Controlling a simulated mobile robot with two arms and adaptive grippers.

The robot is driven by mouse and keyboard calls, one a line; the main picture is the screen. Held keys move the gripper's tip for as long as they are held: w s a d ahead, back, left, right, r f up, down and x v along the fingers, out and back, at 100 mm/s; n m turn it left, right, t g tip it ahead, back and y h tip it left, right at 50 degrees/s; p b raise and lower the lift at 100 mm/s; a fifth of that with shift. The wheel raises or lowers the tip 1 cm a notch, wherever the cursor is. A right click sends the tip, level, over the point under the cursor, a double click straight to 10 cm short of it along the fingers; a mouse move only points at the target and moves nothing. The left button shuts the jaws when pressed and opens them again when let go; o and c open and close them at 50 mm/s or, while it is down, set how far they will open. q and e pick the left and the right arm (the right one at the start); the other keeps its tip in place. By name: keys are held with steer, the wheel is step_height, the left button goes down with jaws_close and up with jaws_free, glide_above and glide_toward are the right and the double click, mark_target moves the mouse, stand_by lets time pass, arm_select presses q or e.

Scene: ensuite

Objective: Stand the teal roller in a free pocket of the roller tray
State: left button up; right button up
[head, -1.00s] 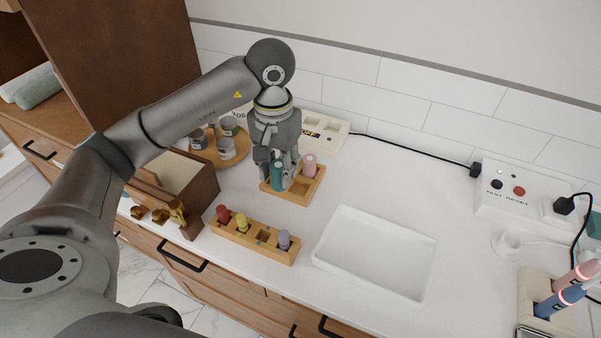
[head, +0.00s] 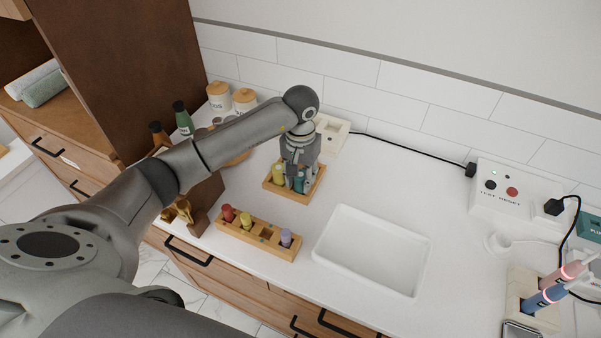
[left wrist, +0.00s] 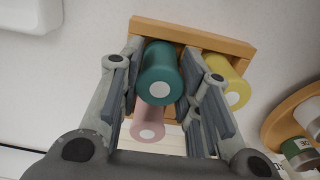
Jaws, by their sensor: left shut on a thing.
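The teal roller (left wrist: 160,72) is upright between the fingers of my left gripper (left wrist: 165,105), which is shut on it. In the head view the teal roller (head: 299,182) shows low under the gripper (head: 298,180), over the right part of the small square wooden roller tray (head: 284,194). Its lower end is hidden, so I cannot tell if it touches a pocket floor. A yellow roller (head: 278,173) stands in the tray to its left. A pink roller (left wrist: 148,122) shows beyond it in the left wrist view; the gripper hides it in the head view. My right gripper is not in view.
A long wooden rack (head: 256,247) with red, yellow and purple pegs stands in front, one hole empty. A white basin (head: 372,251) is to the right. A wooden box (head: 205,195), bottles and jars stand to the left. Clear counter lies right of the tray.

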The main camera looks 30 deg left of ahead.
mark_target(301, 174)
arm_select(q)
steer(key=shift+f, duration=0.2)
steer(key=o, duration=0.7)
steer(key=shift+o, duration=0.2)
steer(key=shift+r, duration=0.2)
step_height(301, 174, up, 12)
steer(key=b, duration=0.3)
